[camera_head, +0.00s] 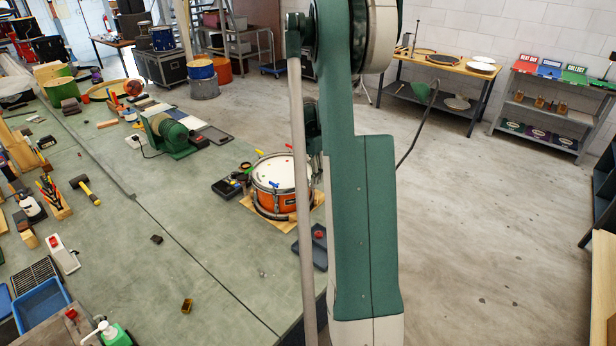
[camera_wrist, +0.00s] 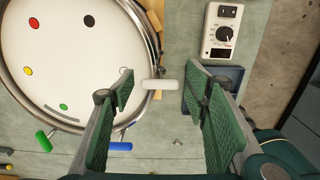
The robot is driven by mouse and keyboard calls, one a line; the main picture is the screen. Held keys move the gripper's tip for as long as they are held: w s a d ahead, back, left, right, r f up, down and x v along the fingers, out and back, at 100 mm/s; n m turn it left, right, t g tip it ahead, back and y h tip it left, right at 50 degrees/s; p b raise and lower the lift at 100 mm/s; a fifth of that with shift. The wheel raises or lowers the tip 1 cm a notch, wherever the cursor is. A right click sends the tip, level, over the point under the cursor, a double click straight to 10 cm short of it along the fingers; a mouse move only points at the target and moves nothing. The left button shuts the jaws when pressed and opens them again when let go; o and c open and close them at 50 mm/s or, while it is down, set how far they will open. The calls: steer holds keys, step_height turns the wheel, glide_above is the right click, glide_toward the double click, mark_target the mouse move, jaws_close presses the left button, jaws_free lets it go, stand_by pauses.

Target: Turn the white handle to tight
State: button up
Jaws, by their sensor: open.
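The white handle (camera_wrist: 160,85) sticks out from the right side of the drum rim in the wrist view, lying roughly level. My gripper (camera_wrist: 160,78) is open, with one green-padded finger on each side of the handle; whether either finger touches it I cannot tell. The drum (camera_wrist: 75,65) has a white head with coloured dots and a metal hoop. Green (camera_wrist: 44,141) and blue (camera_wrist: 118,146) handles stand along its lower edge. In the head view the orange drum (camera_head: 268,203) sits on the bench; my arm hides its right side, and the white handle is not discernible there.
A white box with a black dial (camera_wrist: 222,34) lies right of the drum in the wrist view, above a blue tray (camera_wrist: 234,72). The tray also shows in the head view (camera_head: 319,257). A dark device (camera_head: 226,189) is left of the drum. The bench's front middle is mostly clear.

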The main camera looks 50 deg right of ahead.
steer(key=c, duration=0.9)
steer(key=shift+m+b, duration=0.35)
steer(key=shift+m, duration=0.15)
